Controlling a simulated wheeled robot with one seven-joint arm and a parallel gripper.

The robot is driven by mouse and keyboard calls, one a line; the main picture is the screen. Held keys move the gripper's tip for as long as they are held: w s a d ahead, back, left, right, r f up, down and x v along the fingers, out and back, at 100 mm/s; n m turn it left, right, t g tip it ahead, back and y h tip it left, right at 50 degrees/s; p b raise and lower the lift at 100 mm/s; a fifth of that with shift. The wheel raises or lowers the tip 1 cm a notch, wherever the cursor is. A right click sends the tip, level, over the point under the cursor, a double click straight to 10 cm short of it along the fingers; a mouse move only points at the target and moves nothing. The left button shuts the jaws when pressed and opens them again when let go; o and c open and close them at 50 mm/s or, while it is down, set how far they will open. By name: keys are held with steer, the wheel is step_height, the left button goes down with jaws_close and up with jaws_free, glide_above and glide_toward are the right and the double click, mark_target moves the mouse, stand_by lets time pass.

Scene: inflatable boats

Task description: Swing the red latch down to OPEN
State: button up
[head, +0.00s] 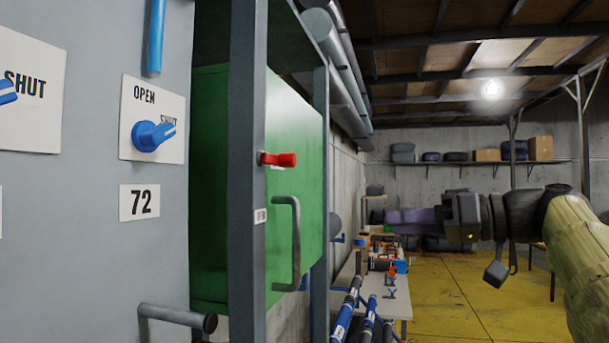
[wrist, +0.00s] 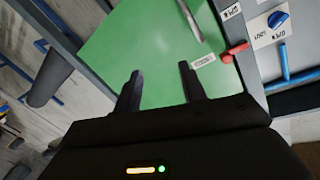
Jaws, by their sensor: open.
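The red latch (head: 278,159) sits on the grey post at the edge of the green door and points sideways, roughly level, in the head view. It also shows in the wrist view (wrist: 234,52), right of my fingers. A small white label (head: 261,215) is on the post below it, its text hard to read. My gripper (head: 392,217) is at the right in the head view, apart from the latch. In the wrist view my gripper (wrist: 158,76) has its two dark fingers spread and empty, facing the green door (wrist: 130,45).
A grey bar handle (head: 290,245) stands out from the door below the latch. Left is a grey panel with blue knobs, one (head: 153,135) by OPEN and SHUT marks. A cluttered bench (head: 345,290) stands behind; the yellow floor (head: 450,300) at right is open.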

mark_target(295, 159)
steer(key=s+r+n+g+y+p, duration=0.1)
steer(key=s+r+n+g+y, duration=0.1)
steer(key=s+r+n, duration=0.4)
step_height(295, 159, up, 4)
steer(key=shift+s+f+n+y, duration=0.1)
steer(key=shift+s+n+y, duration=0.2)
steer(key=shift+s, duration=0.6)
steer(key=p+x, duration=0.6)
steer(key=x, duration=1)
steer(key=shift+s+a+p, duration=0.1)
steer(key=shift+a+p, duration=0.25)
steer(key=shift+a+f, duration=0.15)
steer(key=shift+a, duration=0.25)
steer(key=shift+c, duration=0.4)
